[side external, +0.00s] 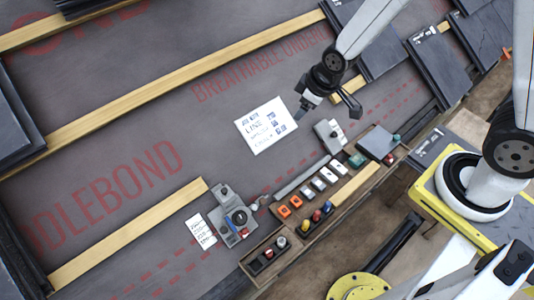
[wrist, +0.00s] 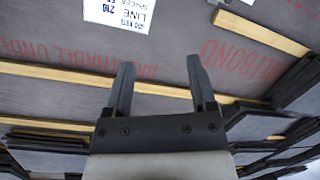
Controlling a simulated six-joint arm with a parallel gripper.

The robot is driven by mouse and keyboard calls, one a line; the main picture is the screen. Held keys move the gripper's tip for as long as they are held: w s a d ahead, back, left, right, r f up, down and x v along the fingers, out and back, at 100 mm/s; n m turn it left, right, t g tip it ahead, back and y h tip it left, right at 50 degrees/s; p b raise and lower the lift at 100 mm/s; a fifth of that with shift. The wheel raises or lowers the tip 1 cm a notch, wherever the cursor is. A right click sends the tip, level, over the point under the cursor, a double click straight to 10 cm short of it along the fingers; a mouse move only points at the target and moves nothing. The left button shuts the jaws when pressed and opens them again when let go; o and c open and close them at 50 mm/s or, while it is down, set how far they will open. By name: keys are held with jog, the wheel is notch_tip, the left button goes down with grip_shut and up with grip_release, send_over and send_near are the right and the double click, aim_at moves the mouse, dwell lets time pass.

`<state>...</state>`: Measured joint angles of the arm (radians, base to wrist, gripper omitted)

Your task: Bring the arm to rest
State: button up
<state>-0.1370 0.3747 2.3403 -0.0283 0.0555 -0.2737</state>
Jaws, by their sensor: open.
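My gripper (side external: 328,106) hangs above the grey roof membrane (side external: 150,115), to the right of a white printed card (side external: 265,125). Its two fingers are spread apart with nothing between them. In the wrist view the open fingers (wrist: 160,64) point toward a wooden batten (wrist: 165,88) and the membrane, and part of the card (wrist: 150,12) shows at the top edge. I cannot tell the exact height of the gripper above the surface.
A wooden tray (side external: 345,208) with coloured blocks and knobs lies below the gripper in the side view. Dark slates (side external: 375,50) are stacked at upper right. The membrane at left is mostly clear.

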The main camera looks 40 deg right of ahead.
jog(key=s+d+r+m+g, duration=0.1)
jog(key=s+d+r+m, duration=0.4)
jog(key=s, duration=0.4)
jog(key=shift+r+g+h, duration=0.2)
jog(key=shift+g+h, duration=0.1)
